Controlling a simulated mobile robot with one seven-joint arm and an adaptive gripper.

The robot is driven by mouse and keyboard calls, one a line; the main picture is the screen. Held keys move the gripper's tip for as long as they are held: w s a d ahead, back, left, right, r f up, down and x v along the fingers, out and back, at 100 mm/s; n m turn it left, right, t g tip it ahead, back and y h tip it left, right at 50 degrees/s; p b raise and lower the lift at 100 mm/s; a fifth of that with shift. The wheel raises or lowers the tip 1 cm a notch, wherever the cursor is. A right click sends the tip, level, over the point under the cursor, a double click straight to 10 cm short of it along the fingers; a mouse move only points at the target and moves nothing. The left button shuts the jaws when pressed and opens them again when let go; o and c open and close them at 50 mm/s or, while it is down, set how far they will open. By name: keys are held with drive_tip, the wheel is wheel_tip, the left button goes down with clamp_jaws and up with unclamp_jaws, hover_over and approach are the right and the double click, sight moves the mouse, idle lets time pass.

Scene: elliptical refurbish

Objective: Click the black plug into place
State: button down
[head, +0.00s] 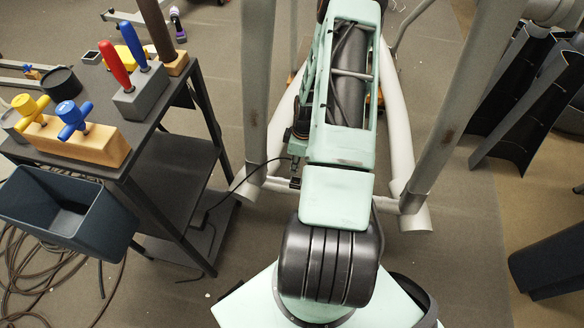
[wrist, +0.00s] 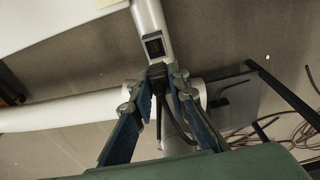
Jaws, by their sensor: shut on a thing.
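In the wrist view my gripper (wrist: 157,77) is shut on the black plug (wrist: 158,71), which sits between its fingertips with a dark cable trailing below. Straight ahead of the plug is a dark rectangular socket (wrist: 154,46) with a light rim, set in the end of a pale grey tube. The plug is close to the socket's near edge and looks outside the opening; whether they touch I cannot tell. In the head view my arm hides most of the gripper, and the black cable (head: 244,178) runs left from beside it.
The elliptical's grey uprights (head: 258,90) and white floor tubes (head: 405,150) stand close around my arm. A black cart (head: 175,150) at left carries several coloured tools, with a dark bin (head: 60,210) on its front. Coiled cable (head: 30,260) lies on the floor.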

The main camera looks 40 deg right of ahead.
drive_tip(key=shift+d+f, duration=0.25)
drive_tip(key=shift+f, duration=0.2)
drive_tip(key=shift+f+b, duration=2)
drive_tip(key=shift+f, duration=0.8)
drive_tip(key=shift+f+b, duration=0.55)
drive_tip(key=shift+f, duration=0.05)
drive_tip(key=c, duration=1.8)
unclamp_jaws()
drive_tip(key=shift+o, duration=0.2)
wheel_tip(320, 180, up, 12)
drive_tip(key=s+d, duration=0.1)
drive_tip(key=shift+s, duration=0.15)
